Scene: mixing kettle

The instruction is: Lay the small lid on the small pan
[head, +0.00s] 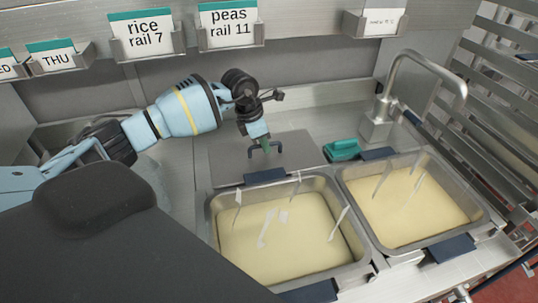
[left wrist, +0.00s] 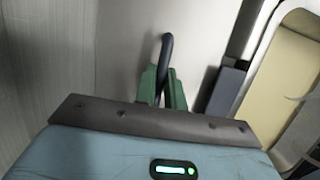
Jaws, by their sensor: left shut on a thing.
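The small lid (head: 225,160) is a flat grey plate with a dark loop handle, behind the left pan in the head view. My left gripper (head: 265,146) points down over it, its green fingers shut on the handle. In the left wrist view the green fingers (left wrist: 163,90) close around the dark handle (left wrist: 167,50), above the pale lid surface (left wrist: 120,60). I cannot tell whether the lid rests or hangs slightly raised. Two open steel pans hold pale yellow food: a left pan (head: 213,222) and a right pan (head: 480,205). My right gripper is not in view.
A teal object (head: 342,150) sits right of the lid, near a tap (head: 378,120). White utensil-like strips stand up in both pans. Dark blue pan grips (head: 452,248) stick out. Label holders (head: 145,38) line the wall above. A slatted rack (head: 500,100) stands at right.

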